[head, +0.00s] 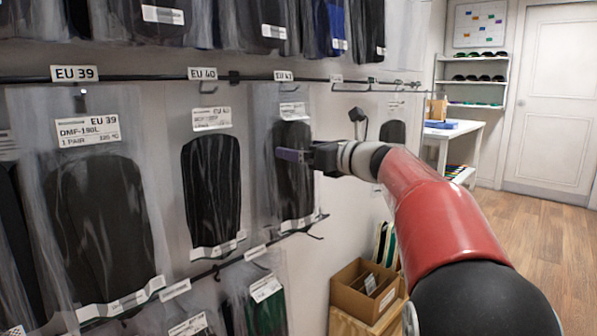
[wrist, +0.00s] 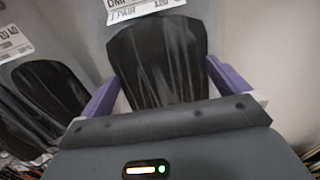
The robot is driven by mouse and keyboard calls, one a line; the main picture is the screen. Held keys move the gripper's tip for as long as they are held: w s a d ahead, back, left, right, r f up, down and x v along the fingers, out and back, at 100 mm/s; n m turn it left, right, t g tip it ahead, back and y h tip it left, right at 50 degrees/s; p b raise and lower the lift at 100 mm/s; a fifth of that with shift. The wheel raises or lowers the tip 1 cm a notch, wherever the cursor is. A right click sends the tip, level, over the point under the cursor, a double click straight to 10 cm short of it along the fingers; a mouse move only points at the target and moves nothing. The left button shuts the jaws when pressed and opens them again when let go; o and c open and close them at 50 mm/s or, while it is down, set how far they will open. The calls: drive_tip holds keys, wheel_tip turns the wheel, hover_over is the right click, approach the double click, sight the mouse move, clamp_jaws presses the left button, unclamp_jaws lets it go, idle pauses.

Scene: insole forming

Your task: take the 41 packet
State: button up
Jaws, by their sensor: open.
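The 41 packet (head: 296,200) hangs on the wall under the label reading EU 41 (head: 283,75). It is a clear bag with a black insole and a white label at its top. My gripper (head: 290,155) is in front of it at mid-height and covers part of it. In the wrist view the packet (wrist: 158,55) fills the space between the purple fingers of my gripper (wrist: 165,88). The fingers are open, one on each side of the black insole. I cannot tell whether they touch the bag.
The EU 40 packet (head: 212,190) hangs close on the left, and it also shows in the wrist view (wrist: 45,95). The EU 39 packet (head: 100,215) hangs further left. Another packet (head: 392,133) hangs to the right. A cardboard box (head: 366,290) stands below. Open floor lies at right.

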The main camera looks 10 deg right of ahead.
drive_tip(key=c, duration=1.2)
drive_tip(key=shift+c, duration=0.2)
drive_tip(key=shift+r, duration=0.1)
